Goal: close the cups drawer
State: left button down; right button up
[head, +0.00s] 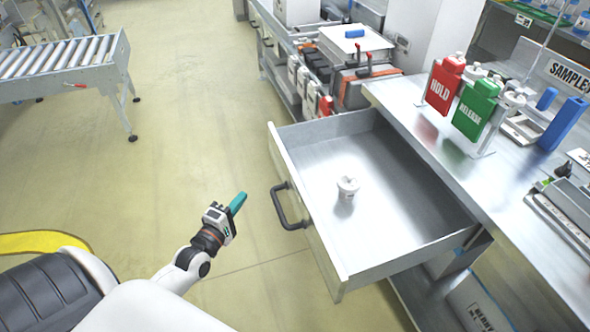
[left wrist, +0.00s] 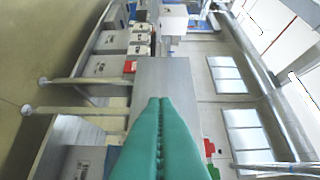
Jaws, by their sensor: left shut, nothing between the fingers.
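The cups drawer (head: 309,219) is pulled well out from under the metal bench in the head view. A small white cup (head: 348,186) stands inside it. The drawer's dark handle (head: 289,208) is on its front panel, facing left. My left gripper (head: 238,202) is just left of the handle and apart from it. Its teal fingers are shut and empty. In the left wrist view the closed fingers (left wrist: 160,135) fill the lower middle. My right gripper is not in view.
A roller conveyor (head: 65,62) stands at the upper left. The floor (head: 190,130) left of the drawer is clear.

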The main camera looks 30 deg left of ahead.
pick_arm(q)
send_near(278, 163)
jog(key=w+a, duration=0.2)
jog(key=a, duration=0.1)
jog(key=w, duration=0.1)
jog(key=w+d, duration=0.1)
jog(key=w+d+p, duration=0.1)
jog(key=shift+w+d+r, duration=0.1)
jog(key=shift+w+r, duration=0.15)
jog(key=shift+r, duration=0.05)
jog(key=shift+w+d, duration=0.15)
jog(key=shift+d, duration=0.05)
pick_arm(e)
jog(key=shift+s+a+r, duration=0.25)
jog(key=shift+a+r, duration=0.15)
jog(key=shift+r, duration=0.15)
